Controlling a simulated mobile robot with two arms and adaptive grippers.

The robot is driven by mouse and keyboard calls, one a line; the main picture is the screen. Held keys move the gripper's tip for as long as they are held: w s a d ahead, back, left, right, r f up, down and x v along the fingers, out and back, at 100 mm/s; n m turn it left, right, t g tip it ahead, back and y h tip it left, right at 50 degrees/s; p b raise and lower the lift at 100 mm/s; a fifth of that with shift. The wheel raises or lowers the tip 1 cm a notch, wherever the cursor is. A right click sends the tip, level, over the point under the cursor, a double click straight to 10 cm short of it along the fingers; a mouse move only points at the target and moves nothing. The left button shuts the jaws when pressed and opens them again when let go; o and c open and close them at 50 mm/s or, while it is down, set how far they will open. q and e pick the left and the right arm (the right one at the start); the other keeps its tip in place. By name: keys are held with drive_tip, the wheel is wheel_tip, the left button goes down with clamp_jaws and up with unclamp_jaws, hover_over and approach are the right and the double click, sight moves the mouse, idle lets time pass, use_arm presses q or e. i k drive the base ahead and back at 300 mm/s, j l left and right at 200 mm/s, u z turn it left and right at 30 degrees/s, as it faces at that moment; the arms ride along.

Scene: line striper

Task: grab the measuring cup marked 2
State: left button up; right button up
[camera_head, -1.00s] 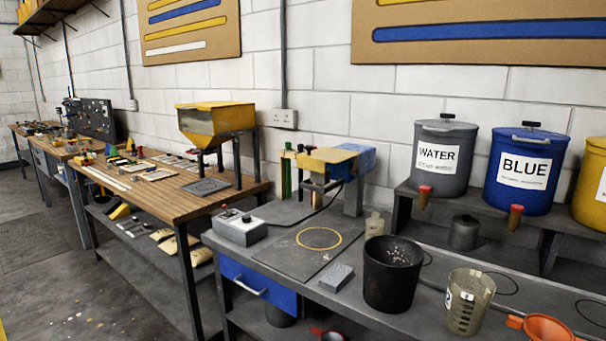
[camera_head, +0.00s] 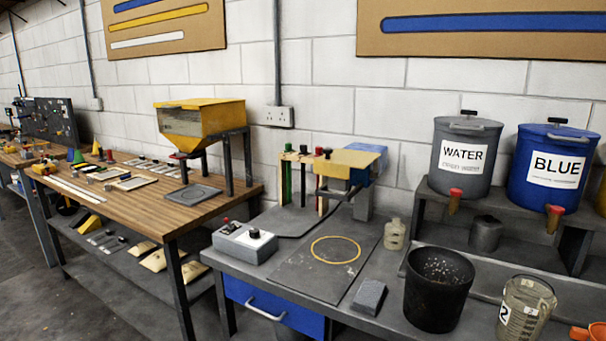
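The measuring cup (camera_head: 525,309) is a clear, slightly yellowish beaker at the lower right of the head view. A white patch with a dark 2 shows on its left side, and dark graduation marks show on its front. It stands upright on the grey bench (camera_head: 391,327), to the right of a black bucket (camera_head: 437,300) and close to it. Its lower end is near the bottom edge of the picture. Neither of my grippers is in view.
An orange funnel (camera_head: 591,332) lies just right of the cup. Behind stand the grey WATER container (camera_head: 465,171) and the blue BLUE container (camera_head: 546,190) on a raised shelf, with red-tipped taps. A grey block (camera_head: 369,297) and small bottle (camera_head: 395,234) are left of the bucket.

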sight(526, 306)
drive_tip(key=z, duration=1.3)
drive_tip(key=u, duration=0.2)
drive_tip(key=i+l+u, duration=0.1)
drive_tip(key=l+u, duration=0.3)
drive_tip(key=l, duration=0.4)
drive_tip(key=l+u, duration=0.4)
drive_tip(key=l, duration=0.35)
